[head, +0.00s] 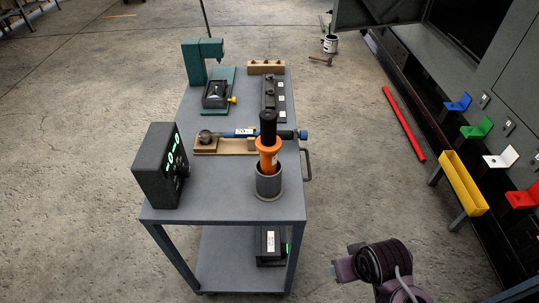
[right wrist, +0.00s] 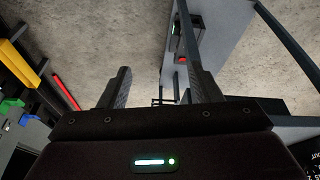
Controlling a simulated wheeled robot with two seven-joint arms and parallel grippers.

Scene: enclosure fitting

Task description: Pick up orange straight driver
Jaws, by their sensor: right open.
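The orange straight driver (head: 268,150) stands upright in a grey cup (head: 268,185) at the near right corner of the cart top. It has an orange body and a black upper end; its lower end is hidden in the cup. Part of my right arm shows at the bottom right of the head view, beyond the cart's near right corner and apart from the driver. In the right wrist view my right gripper (right wrist: 157,77) is open with nothing between its fingers. The driver cannot be made out there. My left gripper is not in view.
The cart top (head: 225,199) also bears a black box with a green display (head: 161,165), a blue torque wrench (head: 240,133) on a wooden rest and a green press (head: 205,62). A yellow bin (head: 463,185) stands at right. Floor between is mostly open, with a red bar (head: 404,124).

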